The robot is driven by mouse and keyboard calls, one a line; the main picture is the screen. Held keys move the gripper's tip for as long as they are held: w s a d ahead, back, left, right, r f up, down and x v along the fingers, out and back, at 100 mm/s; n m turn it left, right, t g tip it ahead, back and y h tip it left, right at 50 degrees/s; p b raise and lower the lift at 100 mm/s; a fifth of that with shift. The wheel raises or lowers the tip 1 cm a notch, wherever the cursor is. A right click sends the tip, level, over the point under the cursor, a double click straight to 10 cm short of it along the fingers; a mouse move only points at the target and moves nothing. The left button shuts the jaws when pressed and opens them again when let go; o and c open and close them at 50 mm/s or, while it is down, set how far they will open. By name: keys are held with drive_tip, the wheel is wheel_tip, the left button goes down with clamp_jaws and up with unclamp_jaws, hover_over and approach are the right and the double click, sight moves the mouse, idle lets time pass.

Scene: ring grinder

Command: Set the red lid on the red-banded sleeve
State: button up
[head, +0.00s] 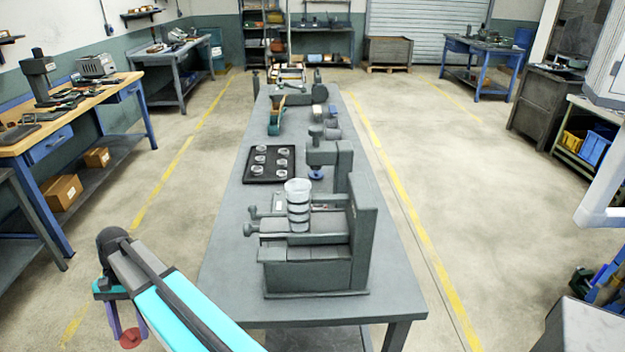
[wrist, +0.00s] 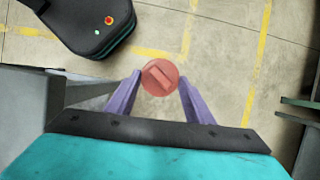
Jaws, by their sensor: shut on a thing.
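My gripper (head: 125,322) is at the lower left in the head view, over the floor and left of the long grey table. It is shut on the red lid (head: 131,338). In the wrist view the lid (wrist: 160,77) is a round red disc with a raised bar across it, held between the tips of my two purple fingers. No sleeve with a clear red band can be made out. A stack of clear cups or rings with dark bands (head: 298,205) stands on the grey machine at the near end of the table.
The grey machine (head: 310,275) fills the near end of the long table (head: 230,235). A black tray (head: 270,178) with several clear rings lies behind it. A wooden-topped workbench (head: 20,145) stands at the left. The floor between bench and table is clear.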

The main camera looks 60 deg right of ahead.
drive_tip(key=shift+w+d+r, duration=0.1)
drive_tip(key=shift+d, duration=0.05)
drive_tip(key=s+d+r+m+t+p, duration=0.15)
drive_tip(key=d+r+m, duration=0.25)
drive_tip(key=d, duration=0.6)
drive_tip(key=s+d+r+m+t+p, duration=0.1)
drive_tip(key=d+r+m+p, duration=0.25)
drive_tip(key=d, duration=0.75)
drive_tip(key=s+d+r+m+t+p, duration=0.15)
drive_tip(key=d+r+m, duration=0.25)
drive_tip(key=d, duration=0.6)
drive_tip(key=s+d+r+m+t+h+p, duration=0.1)
drive_tip(key=s+d+r+m+p, duration=0.2)
drive_tip(key=s+d, duration=0.7)
drive_tip(key=s+d+r+m+t+h+p, duration=0.1)
drive_tip(key=s+d+r+m+p, duration=0.3)
drive_tip(key=d, duration=1.3)
drive_tip(key=s+r+m+t, duration=0.1)
drive_tip(key=s+r+m, duration=0.3)
drive_tip(key=s, duration=0.2)
drive_tip(key=shift+r+h, duration=0.3)
drive_tip(key=shift+f+m, duration=0.15)
drive_tip(key=shift+m, duration=0.1)
drive_tip(key=shift+f+b, duration=0.35)
drive_tip(key=shift+f, duration=2.3)
